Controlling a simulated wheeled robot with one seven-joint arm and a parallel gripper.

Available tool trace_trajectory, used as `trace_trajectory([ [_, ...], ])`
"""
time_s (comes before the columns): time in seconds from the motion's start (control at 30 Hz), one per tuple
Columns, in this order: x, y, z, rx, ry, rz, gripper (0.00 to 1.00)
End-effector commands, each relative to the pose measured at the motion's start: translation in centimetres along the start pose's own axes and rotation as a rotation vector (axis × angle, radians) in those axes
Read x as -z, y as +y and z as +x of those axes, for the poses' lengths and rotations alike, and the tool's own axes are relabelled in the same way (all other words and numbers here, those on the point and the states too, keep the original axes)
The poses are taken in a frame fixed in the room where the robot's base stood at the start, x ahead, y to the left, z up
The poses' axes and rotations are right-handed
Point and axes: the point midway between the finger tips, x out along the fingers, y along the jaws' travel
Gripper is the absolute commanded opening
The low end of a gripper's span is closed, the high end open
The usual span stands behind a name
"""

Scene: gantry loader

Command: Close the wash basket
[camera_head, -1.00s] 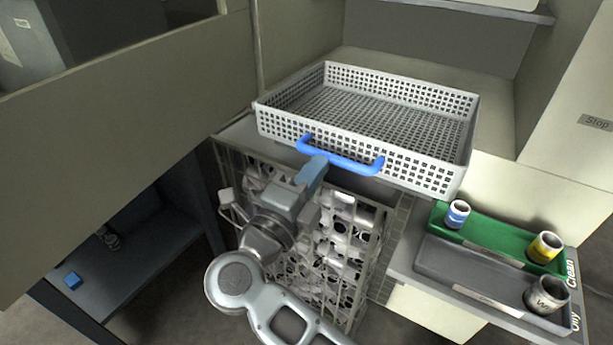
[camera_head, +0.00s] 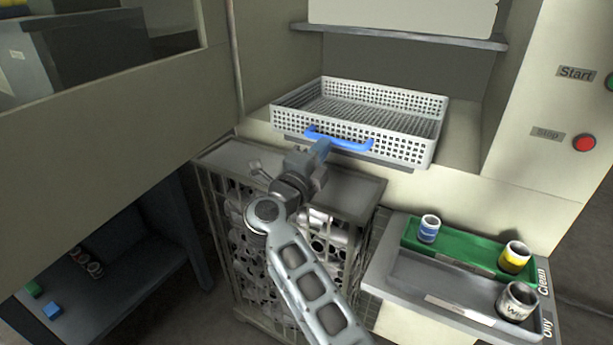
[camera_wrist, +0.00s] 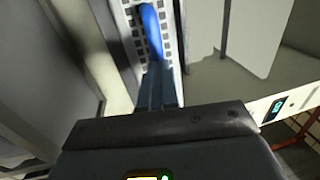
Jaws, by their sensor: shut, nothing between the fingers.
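The wash basket (camera_head: 405,148) is a light grey perforated tray with a blue handle (camera_head: 338,139) on its front wall. It sits in the opening of the machine, with its front near the opening's front edge. It looks empty. My gripper (camera_head: 322,148) is shut, with its fingertips at the blue handle; nothing is held between them. In the wrist view the fingers (camera_wrist: 158,85) point at the handle (camera_wrist: 151,30) and appear to touch or nearly touch it.
A wire cage of metal parts (camera_head: 235,215) stands below the opening. To the right, a green tray (camera_head: 455,250) and a grey tray (camera_head: 440,285) hold cans. Start and Stop buttons (camera_head: 584,143) are on the right panel. A blue-grey shelf (camera_head: 120,270) stands at lower left.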

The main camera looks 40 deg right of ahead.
Motion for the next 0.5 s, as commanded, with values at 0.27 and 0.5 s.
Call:
trace_trajectory([
  [0.27,0.1,1.7,8.7,-0.001,0.004,0.002,0.0],
  [0.5,0.1,2.6,13.4,-0.001,0.001,0.001,0.0],
])
